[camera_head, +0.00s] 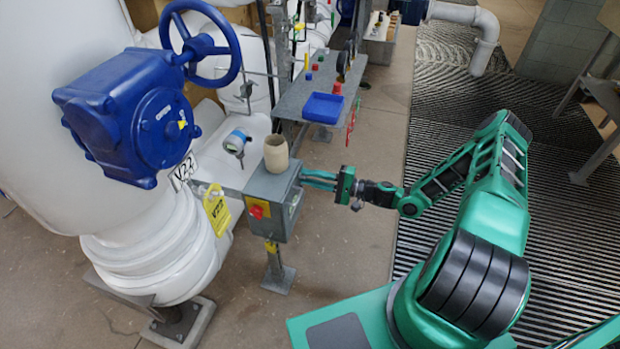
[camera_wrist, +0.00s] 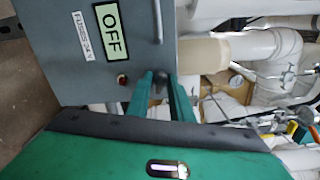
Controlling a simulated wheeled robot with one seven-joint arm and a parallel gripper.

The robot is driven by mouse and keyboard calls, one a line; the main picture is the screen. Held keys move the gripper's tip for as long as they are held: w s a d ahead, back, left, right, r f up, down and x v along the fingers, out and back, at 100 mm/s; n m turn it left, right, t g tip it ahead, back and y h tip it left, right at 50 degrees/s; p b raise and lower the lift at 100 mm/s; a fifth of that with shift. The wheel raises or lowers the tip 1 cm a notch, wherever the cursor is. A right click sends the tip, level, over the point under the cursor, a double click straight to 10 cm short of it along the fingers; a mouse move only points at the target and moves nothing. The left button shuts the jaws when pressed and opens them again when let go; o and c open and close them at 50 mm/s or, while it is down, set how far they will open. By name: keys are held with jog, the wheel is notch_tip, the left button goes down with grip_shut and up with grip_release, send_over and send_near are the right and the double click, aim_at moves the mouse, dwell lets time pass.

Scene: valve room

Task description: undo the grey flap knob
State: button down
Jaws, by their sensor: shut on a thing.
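The grey control box (camera_head: 262,190) stands on a post beside the white pipe. In the wrist view its face (camera_wrist: 128,60) carries an OFF label, a small name label, a thin handle and a small red part (camera_wrist: 122,80). My gripper (camera_head: 304,179) reaches the box's right-hand face in the head view. In the wrist view my two green gripper fingers (camera_wrist: 160,84) are shut around a small dark grey knob (camera_wrist: 159,87) at the box's edge. Most of the knob is hidden between the fingers.
A beige cup (camera_head: 276,153) stands on top of the box. A grey bench with a blue tray (camera_head: 323,107) is behind. The floor right of the box is clear.

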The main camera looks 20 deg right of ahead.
jog(key=shift+s+f+n, duration=0.15)
jog(key=shift+f+n, duration=0.05)
jog(key=shift+n, duration=0.4)
jog(key=c, duration=1.9)
grip_release()
jog(key=shift+o, duration=0.2)
jog(key=v, duration=1)
jog(key=shift+s+d, duration=0.15)
jog(key=shift+d, duration=0.15)
